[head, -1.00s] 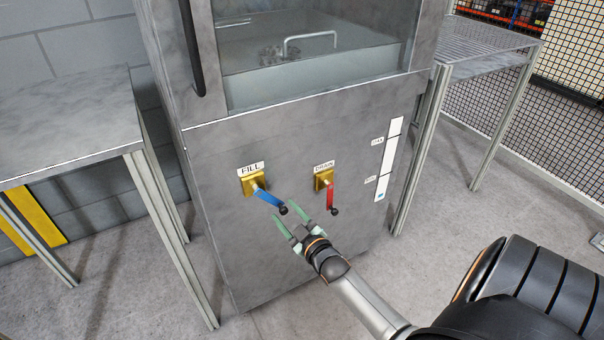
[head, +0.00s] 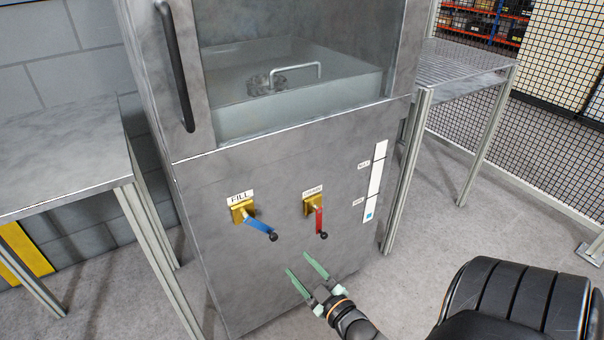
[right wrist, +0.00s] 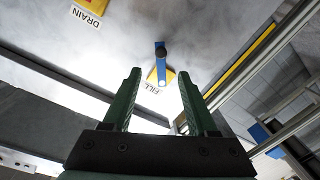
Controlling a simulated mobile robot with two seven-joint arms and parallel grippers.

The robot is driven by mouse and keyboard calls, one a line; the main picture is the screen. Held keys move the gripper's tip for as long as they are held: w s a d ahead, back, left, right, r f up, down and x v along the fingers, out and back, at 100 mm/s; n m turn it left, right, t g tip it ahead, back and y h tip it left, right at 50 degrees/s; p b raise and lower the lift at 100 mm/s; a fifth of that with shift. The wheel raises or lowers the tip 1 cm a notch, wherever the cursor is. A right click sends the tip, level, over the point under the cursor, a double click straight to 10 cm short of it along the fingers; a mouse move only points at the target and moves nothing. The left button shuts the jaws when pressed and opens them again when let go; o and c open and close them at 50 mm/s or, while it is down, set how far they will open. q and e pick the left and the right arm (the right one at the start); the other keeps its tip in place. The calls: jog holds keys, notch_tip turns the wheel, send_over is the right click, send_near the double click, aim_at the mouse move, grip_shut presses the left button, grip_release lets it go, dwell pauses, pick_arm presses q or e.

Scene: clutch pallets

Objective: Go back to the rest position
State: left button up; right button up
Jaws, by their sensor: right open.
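My right gripper (head: 306,271) is open and empty, below the two valve handles and in front of the grey cabinet (head: 250,270). Its green fingers (right wrist: 160,100) stand apart in the right wrist view. The blue FILL handle (head: 260,228) slants down to the right from its yellow mount, apart from the fingers. It also shows in the right wrist view (right wrist: 160,65). The red DRAIN handle (head: 320,220) hangs straight down. My left gripper is not in view.
A grey table (head: 60,150) stands at the left, and a slatted metal table (head: 460,65) at the right. A glass-fronted chamber with a metal handle (head: 295,70) is above the valves. A mesh fence (head: 540,130) runs behind at right.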

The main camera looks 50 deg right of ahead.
dwell(0.4)
jog(key=s+a+f+g+y, duration=0.25)
jog(key=s+a+g, duration=0.2)
jog(key=a, duration=0.65)
jog(key=s+a+f+g+y, duration=0.25)
jog(key=s+a+y, duration=0.2)
jog(key=a, duration=0.55)
pick_arm(q)
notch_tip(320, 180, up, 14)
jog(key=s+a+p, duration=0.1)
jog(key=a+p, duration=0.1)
jog(key=p, duration=1.7)
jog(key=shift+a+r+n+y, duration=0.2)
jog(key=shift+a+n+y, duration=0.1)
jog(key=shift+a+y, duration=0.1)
pick_arm(e)
notch_tip(320, 180, up, 14)
jog(key=s+d+m+g+h, duration=0.1)
jog(key=s, duration=0.1)
jog(key=shift+s+r+m+h, duration=0.25)
jog(key=shift+s+m+h, duration=0.05)
jog(key=shift+c, duration=0.6)
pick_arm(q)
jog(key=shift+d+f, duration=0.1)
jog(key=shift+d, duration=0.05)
pick_arm(e)
jog(key=shift+d, duration=0.1)
